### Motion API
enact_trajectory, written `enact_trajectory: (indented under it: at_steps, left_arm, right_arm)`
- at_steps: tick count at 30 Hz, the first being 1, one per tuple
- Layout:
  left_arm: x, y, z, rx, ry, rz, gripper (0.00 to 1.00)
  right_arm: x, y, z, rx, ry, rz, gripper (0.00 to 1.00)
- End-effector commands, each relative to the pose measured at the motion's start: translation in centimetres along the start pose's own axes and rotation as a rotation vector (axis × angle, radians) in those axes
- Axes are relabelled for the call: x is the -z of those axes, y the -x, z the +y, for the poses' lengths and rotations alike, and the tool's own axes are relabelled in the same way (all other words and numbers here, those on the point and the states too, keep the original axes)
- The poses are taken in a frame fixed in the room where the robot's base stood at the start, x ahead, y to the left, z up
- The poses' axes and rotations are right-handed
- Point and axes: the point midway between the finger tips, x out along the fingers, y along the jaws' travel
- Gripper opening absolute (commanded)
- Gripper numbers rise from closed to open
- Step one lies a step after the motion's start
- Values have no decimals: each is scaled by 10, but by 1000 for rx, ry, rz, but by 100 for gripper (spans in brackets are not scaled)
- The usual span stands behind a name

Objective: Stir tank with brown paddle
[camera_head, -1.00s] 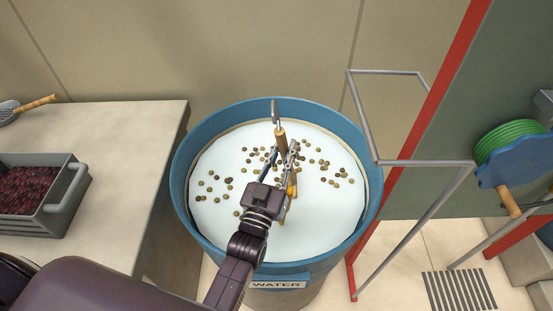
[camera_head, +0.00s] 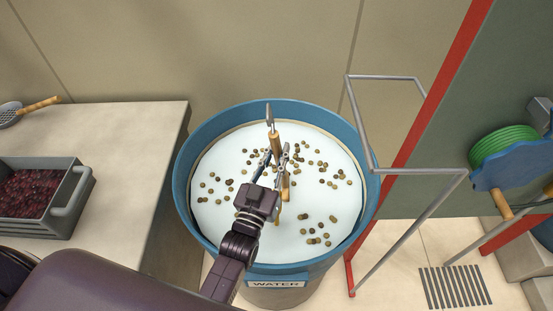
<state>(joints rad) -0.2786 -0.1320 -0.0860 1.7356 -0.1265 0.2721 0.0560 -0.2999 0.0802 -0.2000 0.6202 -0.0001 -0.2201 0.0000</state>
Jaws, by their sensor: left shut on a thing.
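The blue-rimmed tank (camera_head: 189,218) stands in the middle, labelled WATER on its front. It is full of pale liquid with many brown beans (camera_head: 331,177) floating in loose clusters. My left gripper (camera_head: 281,160) is over the tank, shut on the brown paddle (camera_head: 276,146). The paddle is nearly upright, with a metal piece at its top end. Its lower end reaches down toward the liquid, and the gripper partly hides it. My right gripper is not in view.
A counter (camera_head: 130,135) at left holds a grey crate (camera_head: 70,206) of dark red beans and a wooden-handled skimmer (camera_head: 30,109). A metal frame (camera_head: 420,171) stands close to the tank's right. A green hose reel (camera_head: 503,147) and a floor grate (camera_head: 455,287) are farther right.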

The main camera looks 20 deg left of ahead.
Motion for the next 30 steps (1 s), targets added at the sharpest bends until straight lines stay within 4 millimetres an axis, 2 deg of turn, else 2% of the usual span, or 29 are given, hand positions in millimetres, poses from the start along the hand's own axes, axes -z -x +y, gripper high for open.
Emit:
enact_trajectory:
  at_steps: [1, 3, 30]
  left_arm:
    - [11, -2, 1, 0, 1, 6, 0]
    - [18, -4, 2, 0, 2, 8, 0]
    - [92, -17, 8, 0, 7, 14, 0]
  right_arm:
    - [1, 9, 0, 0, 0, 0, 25]
    - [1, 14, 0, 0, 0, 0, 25]
    - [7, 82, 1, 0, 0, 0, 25]
